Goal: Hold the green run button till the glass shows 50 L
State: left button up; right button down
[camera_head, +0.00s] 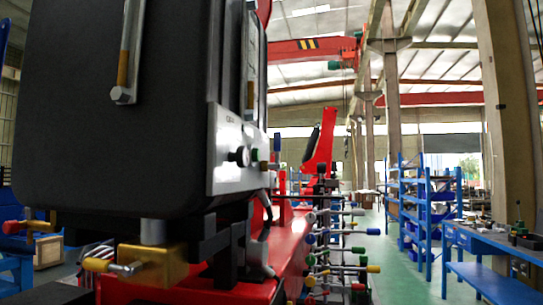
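A large black tank (75,110) fills the left of the head view. A sight glass (128,50) runs up its front face, with amber fluid in its lower part; no scale numbers are readable. Another narrow glass (251,80) shows at a steep angle on the right side. Below it a pale control panel (226,150), seen edge-on, carries a black knob (242,156) and a small green button (255,154). Whether the button is pressed cannot be told. Neither of my grippers shows in this view.
A brass valve (160,268) with a yellow handle sits under the tank. A red frame (285,250) with several coloured-tipped levers (340,250) stands to the right. Blue shelving (420,210) and a blue bench (490,245) lie beyond, across open green floor (395,275).

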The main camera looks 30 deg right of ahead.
aim_at(256, 154)
jog(key=k, duration=0.4)
jog(key=z, duration=0.7)
jog(key=i, duration=0.5)
